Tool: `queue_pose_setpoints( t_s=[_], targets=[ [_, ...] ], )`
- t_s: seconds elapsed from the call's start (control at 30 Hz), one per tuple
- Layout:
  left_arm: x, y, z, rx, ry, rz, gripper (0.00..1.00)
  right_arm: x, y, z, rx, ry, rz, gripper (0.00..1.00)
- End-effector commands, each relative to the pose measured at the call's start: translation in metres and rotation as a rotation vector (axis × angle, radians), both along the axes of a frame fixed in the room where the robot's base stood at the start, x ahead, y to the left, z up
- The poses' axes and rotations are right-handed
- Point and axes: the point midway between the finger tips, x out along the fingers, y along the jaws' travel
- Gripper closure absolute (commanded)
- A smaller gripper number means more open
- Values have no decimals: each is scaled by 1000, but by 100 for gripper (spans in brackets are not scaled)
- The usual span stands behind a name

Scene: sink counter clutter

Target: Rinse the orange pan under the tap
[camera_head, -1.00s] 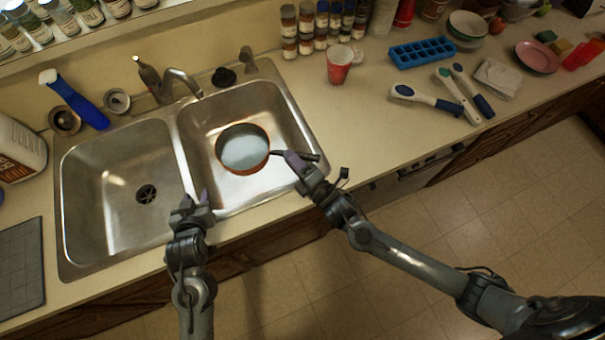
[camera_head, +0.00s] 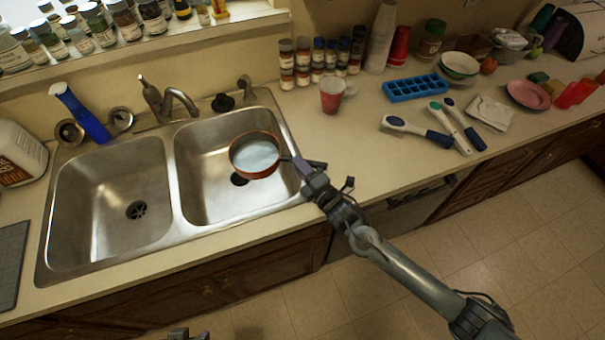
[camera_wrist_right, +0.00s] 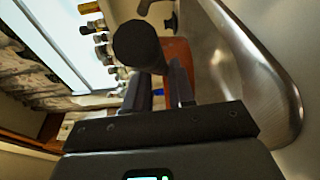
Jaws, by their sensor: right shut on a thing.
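The orange pan (camera_head: 275,139) has a pale grey inside and shows over the right sink basin (camera_head: 208,204), with the drain visible just below its near edge. My right gripper (camera_head: 303,167) is shut on the pan's dark handle at the basin's right side. In the right wrist view the handle end (camera_wrist_right: 138,45) lies between the fingers, with part of the orange pan (camera_wrist_right: 181,52) behind. The tap (camera_head: 180,99) stands behind the basins, its spout left of the pan; no water stream shows. My left gripper (camera_head: 188,334) is barely in view at the bottom edge.
The left basin (camera_head: 90,210) is empty. A blue brush (camera_head: 82,115) stands at the back left. Spice bottles line the back.

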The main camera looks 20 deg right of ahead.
Motion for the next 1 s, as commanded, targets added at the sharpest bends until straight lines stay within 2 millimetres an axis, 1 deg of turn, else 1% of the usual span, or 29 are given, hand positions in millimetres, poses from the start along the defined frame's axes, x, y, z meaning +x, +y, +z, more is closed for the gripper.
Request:
queue_pose_setpoints(
  t_s=[0.03,0.17,1.0],
  targets=[
    [-3,1,1,2,6,0,58,2,0,4,2,-6,0,100],
    [-5,1,4,4,11,-1,58,3,1,7,-7,-5,0,100],
    [-4,1,42,4,10,-1,58,3,6,41,-164,-2,0,100]
  ],
)
